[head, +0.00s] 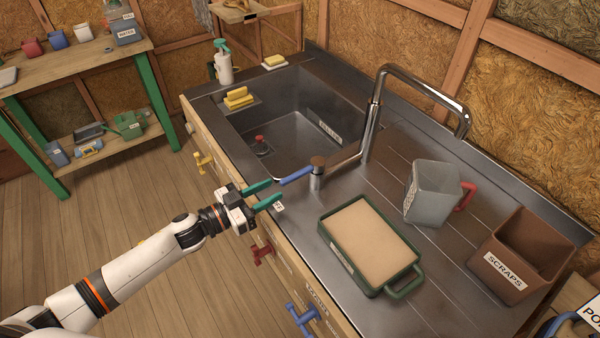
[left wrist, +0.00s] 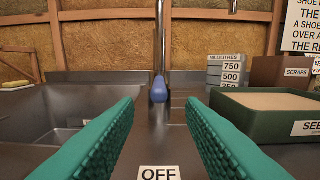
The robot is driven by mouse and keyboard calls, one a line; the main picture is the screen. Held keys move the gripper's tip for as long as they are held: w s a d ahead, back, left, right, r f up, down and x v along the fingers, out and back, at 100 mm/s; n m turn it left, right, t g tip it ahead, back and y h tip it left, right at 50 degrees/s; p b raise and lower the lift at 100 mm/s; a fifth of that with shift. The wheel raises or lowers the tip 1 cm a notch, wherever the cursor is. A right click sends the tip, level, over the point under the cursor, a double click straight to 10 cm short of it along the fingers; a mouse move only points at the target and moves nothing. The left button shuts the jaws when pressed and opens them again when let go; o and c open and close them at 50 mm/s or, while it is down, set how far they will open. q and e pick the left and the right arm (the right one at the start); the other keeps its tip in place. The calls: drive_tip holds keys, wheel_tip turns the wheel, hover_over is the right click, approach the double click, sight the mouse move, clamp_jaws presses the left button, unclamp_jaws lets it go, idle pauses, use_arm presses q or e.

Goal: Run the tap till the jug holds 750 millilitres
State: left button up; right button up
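The chrome tap (head: 372,115) stands on the steel counter, its spout arching to the right. No water stream shows. Its blue lever (head: 297,175) points toward my left gripper (head: 275,192). That gripper is open and empty, with its green fingers close to the lever's tip. In the left wrist view the lever's blue end (left wrist: 159,89) lies ahead, between the fingers, and an OFF label (left wrist: 159,172) is below. The grey jug (head: 422,192) with a red handle stands upright on the counter; its 750 and 500 marks show in the left wrist view (left wrist: 226,72). My right gripper is out of view.
A green seed tray (head: 345,262) stands on the counter's front, right of my left gripper. A brown scraps bin (head: 522,255) is at the right. The sink (head: 290,140) is at the left, with yellow sponges (head: 238,97) on its edge. Coloured handles stick out along the front.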

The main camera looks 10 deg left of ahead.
sight(298, 177)
use_arm(q)
drive_tip(key=p+x, duration=0.1)
drive_tip(key=x, duration=0.8)
drive_tip(key=shift+f, duration=0.1)
clamp_jaws()
